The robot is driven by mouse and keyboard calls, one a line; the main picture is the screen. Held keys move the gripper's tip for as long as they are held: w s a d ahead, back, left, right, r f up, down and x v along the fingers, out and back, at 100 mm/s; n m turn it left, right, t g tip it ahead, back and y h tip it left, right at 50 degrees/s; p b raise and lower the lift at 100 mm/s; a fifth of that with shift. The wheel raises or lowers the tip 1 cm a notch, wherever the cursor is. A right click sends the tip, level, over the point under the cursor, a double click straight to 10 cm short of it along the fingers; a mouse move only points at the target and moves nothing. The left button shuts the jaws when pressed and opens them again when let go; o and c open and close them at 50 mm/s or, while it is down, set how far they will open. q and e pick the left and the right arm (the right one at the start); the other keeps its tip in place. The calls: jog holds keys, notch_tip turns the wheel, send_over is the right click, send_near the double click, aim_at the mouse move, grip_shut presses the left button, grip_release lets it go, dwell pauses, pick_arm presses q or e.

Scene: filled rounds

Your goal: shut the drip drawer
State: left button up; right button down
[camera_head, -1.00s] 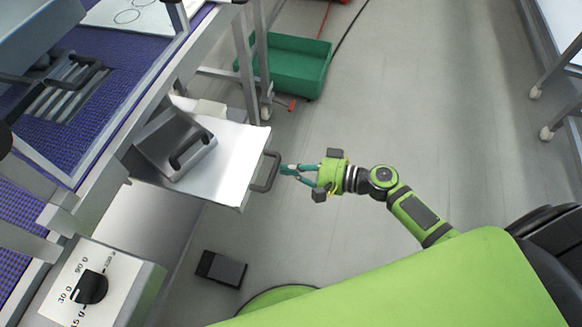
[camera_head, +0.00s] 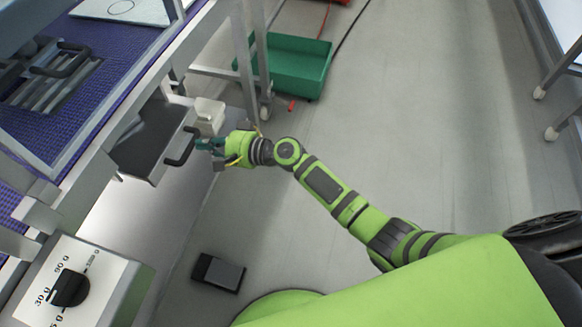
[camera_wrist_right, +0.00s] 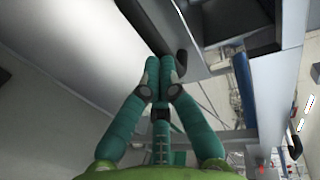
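The drip drawer (camera_head: 143,140) sticks partly out from under the machine in the head view, its dark inside showing. Its black handle (camera_head: 183,147) is on the front panel, facing my right gripper (camera_head: 205,144). The teal fingers are right at the handle; I cannot tell whether they touch it. In the right wrist view my right gripper (camera_wrist_right: 159,66) has its fingertips together, with nothing seen between them. A black bar, apparently the handle (camera_wrist_right: 182,58), lies close beside the tips. My left gripper is not in view.
A white box (camera_head: 208,113) stands just behind the drawer. A green bin (camera_head: 292,68) is on the floor at the back. A dial unit (camera_head: 100,285) is at the lower left, and a dark block (camera_head: 218,272) lies on the floor.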

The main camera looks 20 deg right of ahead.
aim_at(193, 140)
jog(key=w+a, duration=0.1)
jog(key=a+b, duration=0.1)
jog(key=w+a, duration=0.1)
jog(key=a, duration=0.1)
jog(key=shift+w+r, duration=0.1)
jog(key=shift+w, duration=0.25)
jog(key=shift+r, duration=0.1)
